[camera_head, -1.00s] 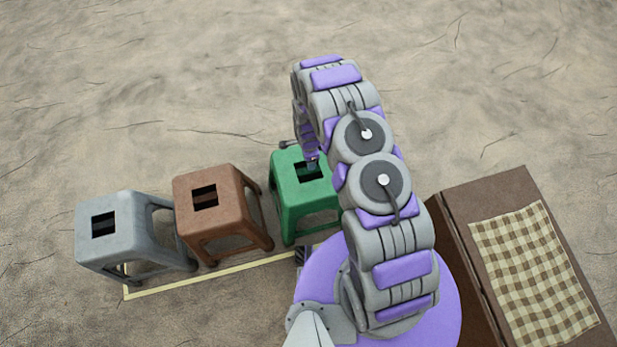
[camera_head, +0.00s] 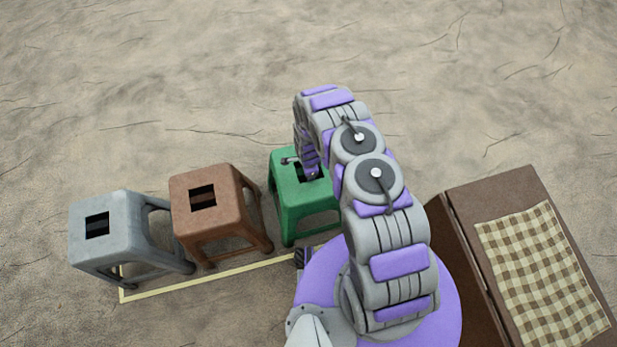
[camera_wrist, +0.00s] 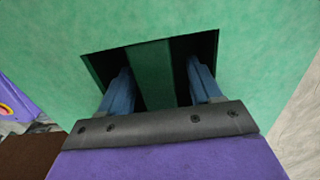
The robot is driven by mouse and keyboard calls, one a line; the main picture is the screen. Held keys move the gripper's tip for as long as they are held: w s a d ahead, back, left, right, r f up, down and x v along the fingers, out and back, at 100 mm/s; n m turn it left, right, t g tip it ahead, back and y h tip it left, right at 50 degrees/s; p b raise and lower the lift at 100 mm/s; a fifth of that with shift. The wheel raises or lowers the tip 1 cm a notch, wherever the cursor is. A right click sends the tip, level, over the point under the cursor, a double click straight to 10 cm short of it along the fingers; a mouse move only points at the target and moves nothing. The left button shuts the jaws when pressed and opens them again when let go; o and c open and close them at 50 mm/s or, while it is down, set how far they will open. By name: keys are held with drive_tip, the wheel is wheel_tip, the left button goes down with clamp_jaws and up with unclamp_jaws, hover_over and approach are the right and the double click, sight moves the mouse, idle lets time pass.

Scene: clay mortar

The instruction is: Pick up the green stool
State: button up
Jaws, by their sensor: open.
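The green stool (camera_head: 290,212) stands upright on the ground, right of the brown stool, partly hidden by my arm. In the wrist view its green seat (camera_wrist: 60,40) fills most of the picture, with a dark rectangular opening split by a green bar (camera_wrist: 153,75). My gripper (camera_wrist: 160,88) is open, with its two blue fingers reaching down into the opening, one on each side of the bar. The fingers look apart from the bar. In the head view my gripper (camera_head: 311,172) is at the seat's opening, its fingertips hidden.
A brown stool (camera_head: 228,212) and a grey stool (camera_head: 120,225) stand in a row to the left. A pale yellow line (camera_head: 200,280) runs on the ground beside them. A brown box-like table (camera_head: 490,190) with a checkered cloth (camera_head: 545,275) is at the right. The ground behind the stools is clear.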

drive_tip(key=shift+r, duration=0.1)
clamp_jaws()
idle(0.5)
idle(0.8)
